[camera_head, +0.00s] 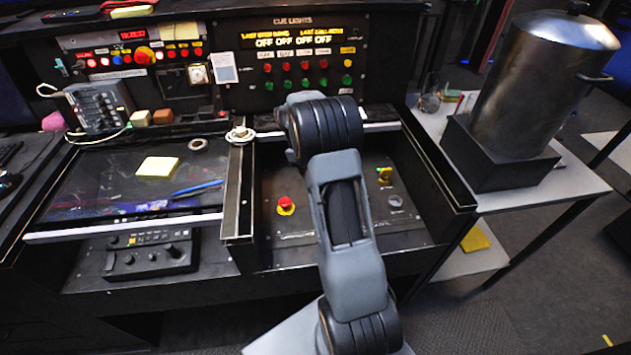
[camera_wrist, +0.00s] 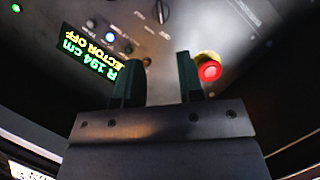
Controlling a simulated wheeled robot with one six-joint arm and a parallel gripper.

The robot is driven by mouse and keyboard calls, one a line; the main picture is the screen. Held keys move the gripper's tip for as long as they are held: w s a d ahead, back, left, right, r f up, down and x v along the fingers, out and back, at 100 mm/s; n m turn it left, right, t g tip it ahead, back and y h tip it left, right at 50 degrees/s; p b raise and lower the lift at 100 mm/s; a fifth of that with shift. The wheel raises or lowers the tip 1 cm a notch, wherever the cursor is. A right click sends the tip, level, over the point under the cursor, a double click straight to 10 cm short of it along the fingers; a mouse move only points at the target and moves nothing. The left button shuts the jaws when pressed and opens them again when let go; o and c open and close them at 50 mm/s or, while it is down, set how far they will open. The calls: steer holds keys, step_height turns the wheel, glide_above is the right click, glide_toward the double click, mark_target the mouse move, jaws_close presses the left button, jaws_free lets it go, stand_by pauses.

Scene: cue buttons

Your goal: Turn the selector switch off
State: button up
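In the wrist view a panel shows a round dark knob with a pale bar (camera_wrist: 162,11), which looks like the selector switch, cut by the top edge. My gripper (camera_wrist: 158,75) shows its two dark green fingers apart with nothing between them. The fingers point toward the panel, below the knob in the picture and apart from it. In the head view my arm covers the middle of the recessed panel (camera_head: 310,222), hiding my gripper and probably the switch. The knob's setting is unclear.
A red button on a yellow base (camera_wrist: 209,69) is just right of the fingers; it also shows in the head view (camera_head: 286,204). A display (camera_wrist: 91,53) with partly hidden text including "OFF" is left. A lit blue lamp (camera_wrist: 110,37) is nearby. Recess walls (camera_head: 435,165) flank the arm.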

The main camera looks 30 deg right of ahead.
steer(key=shift+w+a+r, duration=0.1)
steer(key=shift+w+r, duration=0.15)
steer(key=shift+r, duration=0.4)
